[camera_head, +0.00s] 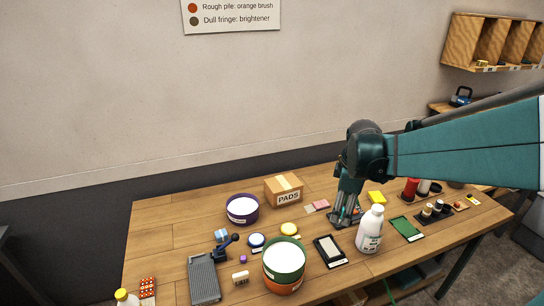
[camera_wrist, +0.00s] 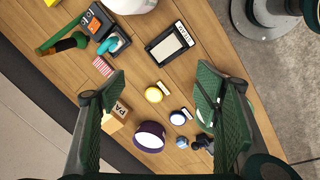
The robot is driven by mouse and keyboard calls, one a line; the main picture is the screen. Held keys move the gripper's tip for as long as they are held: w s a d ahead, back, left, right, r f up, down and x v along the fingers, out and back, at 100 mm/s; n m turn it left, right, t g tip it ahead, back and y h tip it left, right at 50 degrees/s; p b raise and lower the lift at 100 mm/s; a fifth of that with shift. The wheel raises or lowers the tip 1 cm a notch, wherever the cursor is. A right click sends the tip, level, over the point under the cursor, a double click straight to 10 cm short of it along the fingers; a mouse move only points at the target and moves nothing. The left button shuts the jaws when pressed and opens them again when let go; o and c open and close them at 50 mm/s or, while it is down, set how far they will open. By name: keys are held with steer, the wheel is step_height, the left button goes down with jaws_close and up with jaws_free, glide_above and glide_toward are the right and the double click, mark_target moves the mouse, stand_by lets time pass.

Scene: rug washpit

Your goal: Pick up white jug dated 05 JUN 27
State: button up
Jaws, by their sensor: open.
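A white jug (camera_head: 370,230) with a white cap stands upright on the table, right of centre in the head view. It has a label, but the print is too small to read a date. In the wrist view only part of a white rounded body, likely the jug (camera_wrist: 132,4), shows at the top edge. My gripper (camera_head: 344,218) points down just behind and left of the jug. In the wrist view its fingers (camera_wrist: 160,80) are spread wide with nothing between them but the view of the table below.
A black-framed tray (camera_head: 329,251) lies left of the jug and a green tray (camera_head: 406,229) to its right. Green (camera_head: 284,258) and purple (camera_head: 242,209) tubs and a PADS box (camera_head: 284,190) stand further left.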

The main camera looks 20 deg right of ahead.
steer(key=w+d+n+g+p, duration=0.15)
steer(key=d+p, duration=0.25)
steer(key=d, duration=0.4)
steer(key=n+p, duration=0.4)
glide_above(378, 207)
steer(key=a, duration=0.1)
steer(key=shift+w+f+m+g+y, duration=0.1)
steer(key=shift+f+m+g+y, duration=0.25)
steer(key=shift+f, duration=0.45)
steer(key=shift+d+f, duration=0.2)
steer(key=shift+d, duration=0.25)
steer(key=shift+f, duration=0.1)
steer(key=shift+f, duration=1.25)
steer(key=shift+s+f+p, duration=0.2)
steer(key=shift+f+p, duration=0.2)
steer(key=shift+f, duration=2.2)
steer(key=shift+c, duration=0.7)
